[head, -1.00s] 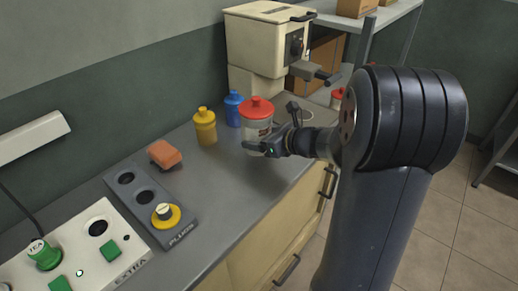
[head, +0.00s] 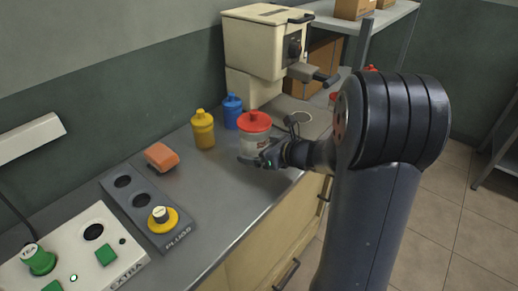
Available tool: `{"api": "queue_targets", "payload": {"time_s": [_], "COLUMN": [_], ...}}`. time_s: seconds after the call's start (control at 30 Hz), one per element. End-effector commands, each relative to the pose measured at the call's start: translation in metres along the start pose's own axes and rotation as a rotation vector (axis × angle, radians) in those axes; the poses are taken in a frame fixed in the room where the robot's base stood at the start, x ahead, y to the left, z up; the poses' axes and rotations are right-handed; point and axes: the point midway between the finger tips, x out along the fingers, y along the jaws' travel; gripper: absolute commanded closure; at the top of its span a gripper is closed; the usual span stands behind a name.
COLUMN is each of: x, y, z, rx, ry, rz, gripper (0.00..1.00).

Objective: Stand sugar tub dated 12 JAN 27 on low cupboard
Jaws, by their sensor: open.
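A clear tub with a red lid (head: 254,122) stands on the grey counter of the low cupboard (head: 215,180). Its label is partly hidden by my gripper and too small to read, so I cannot tell its date. My gripper (head: 256,160) is open at the front of this tub, its fingers low against or just before the tub wall; I cannot tell if they touch it. Another red-lidded item (head: 370,68) shows partly behind my arm at the right, with its label hidden.
A yellow bottle (head: 203,130) and a blue bottle (head: 232,110) stand close behind the tub. The cream press (head: 265,45) is at the back. An orange sponge (head: 162,157), a grey PLUGS panel (head: 150,205) and a white EXTRA panel (head: 75,260) lie left.

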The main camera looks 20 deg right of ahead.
Motion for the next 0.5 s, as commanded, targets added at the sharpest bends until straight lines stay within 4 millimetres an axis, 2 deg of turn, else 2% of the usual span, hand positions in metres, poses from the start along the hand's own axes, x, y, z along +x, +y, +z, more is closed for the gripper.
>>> {"api": "queue_targets", "payload": {"time_s": [0.27,0.37,0.5], "x": [-0.002,-0.017,-0.047], "y": [0.0,-0.002,-0.002], "z": [0.005,0.004,0.005], "rx": [0.0,0.0,0.001], "ry": [0.0,-0.001,-0.002], "rz": [0.0,-0.005,-0.007], "gripper": [0.05,0.05,0.05]}}
